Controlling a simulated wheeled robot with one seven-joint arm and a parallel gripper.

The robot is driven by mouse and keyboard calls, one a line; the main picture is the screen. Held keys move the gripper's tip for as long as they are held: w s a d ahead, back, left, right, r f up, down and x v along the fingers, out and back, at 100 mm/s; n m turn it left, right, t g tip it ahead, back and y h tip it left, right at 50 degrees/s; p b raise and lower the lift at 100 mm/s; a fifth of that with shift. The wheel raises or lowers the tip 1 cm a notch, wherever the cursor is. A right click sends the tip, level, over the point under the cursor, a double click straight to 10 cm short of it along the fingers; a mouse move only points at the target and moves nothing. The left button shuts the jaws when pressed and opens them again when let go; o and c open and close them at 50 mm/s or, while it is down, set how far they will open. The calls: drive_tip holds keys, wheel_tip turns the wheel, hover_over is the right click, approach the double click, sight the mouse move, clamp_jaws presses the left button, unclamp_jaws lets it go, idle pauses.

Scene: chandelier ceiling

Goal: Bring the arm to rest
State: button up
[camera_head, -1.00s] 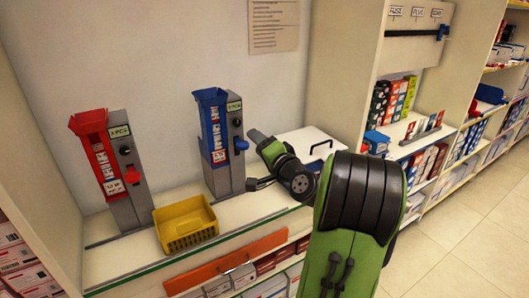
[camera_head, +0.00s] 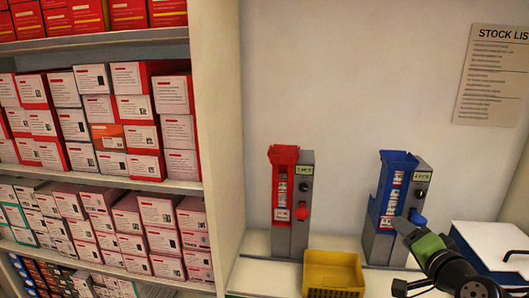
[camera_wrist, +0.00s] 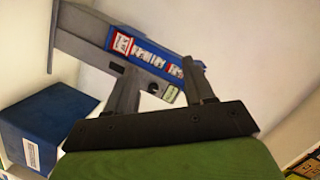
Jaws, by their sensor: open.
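My gripper (camera_head: 400,256) is at the lower right of the head view, in front of the blue dispenser (camera_head: 385,205). Its two dark fingers are apart with nothing between them. The upper finger overlaps the area by the blue knob (camera_head: 418,218) in the picture; I cannot tell whether they touch. In the wrist view the open gripper (camera_wrist: 160,75) points toward the blue dispenser (camera_wrist: 155,55), which appears tilted behind the fingers. Most of my arm is outside the head view.
A red dispenser (camera_head: 291,205) and a yellow basket (camera_head: 333,275) stand left of the blue dispenser. Shelves of boxes (camera_head: 140,140) fill the left. A stock list (camera_head: 493,75) hangs on the wall.

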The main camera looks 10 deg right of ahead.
drive_tip(key=s+a+r+n+g+y+p, duration=0.1)
drive_tip(key=s+a+n+g+p, duration=0.3)
drive_tip(key=a, duration=0.6)
drive_tip(key=s+a+r+n+g+y+p, duration=0.25)
drive_tip(key=a+n, duration=0.25)
drive_tip(key=a, duration=0.5)
drive_tip(key=s+a+n+g+h+p, duration=0.2)
drive_tip(key=s+n+g, duration=0.1)
drive_tip(key=s, duration=1.2)
drive_tip(key=shift+a, duration=0.15)
